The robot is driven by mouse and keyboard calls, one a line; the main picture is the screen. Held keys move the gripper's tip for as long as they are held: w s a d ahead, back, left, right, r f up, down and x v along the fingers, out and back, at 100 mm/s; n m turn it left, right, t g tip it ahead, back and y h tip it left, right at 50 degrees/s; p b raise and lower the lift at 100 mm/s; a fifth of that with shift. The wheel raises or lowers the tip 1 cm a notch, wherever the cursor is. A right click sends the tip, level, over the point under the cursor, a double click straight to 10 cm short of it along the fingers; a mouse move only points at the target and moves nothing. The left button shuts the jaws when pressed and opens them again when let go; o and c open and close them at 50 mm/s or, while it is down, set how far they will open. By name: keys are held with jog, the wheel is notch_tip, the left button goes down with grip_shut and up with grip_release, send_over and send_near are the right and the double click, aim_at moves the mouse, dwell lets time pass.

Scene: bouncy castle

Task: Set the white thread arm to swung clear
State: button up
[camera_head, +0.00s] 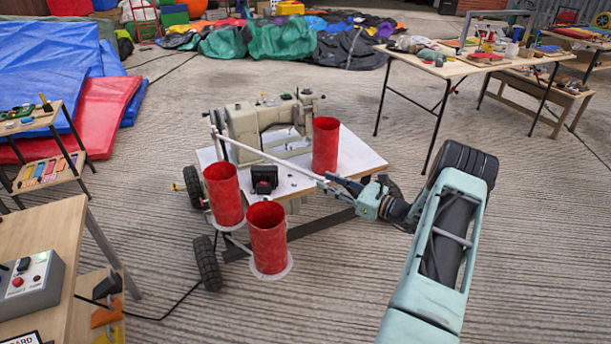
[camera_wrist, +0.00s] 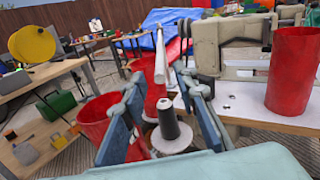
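The white thread arm (camera_head: 265,154) is a long thin rod above the sewing table. It runs from an upright post at the back left towards my gripper. In the wrist view the rod (camera_wrist: 160,58) points away from me, its near end between or just beyond the fingertips. My gripper (camera_head: 329,183) is at the table's right side, by the rod's near end. In the wrist view the fingers (camera_wrist: 160,84) stand wide apart, with no visible contact on the rod.
A beige sewing machine (camera_head: 250,124) stands at the back. A control box table (camera_head: 40,225) is at lower left. Open floor lies right.

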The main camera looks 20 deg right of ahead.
aim_at(307, 173)
jog(key=b+x, duration=0.1)
jog(key=x, duration=0.7)
jog(key=shift+w, duration=0.1)
grip_shut()
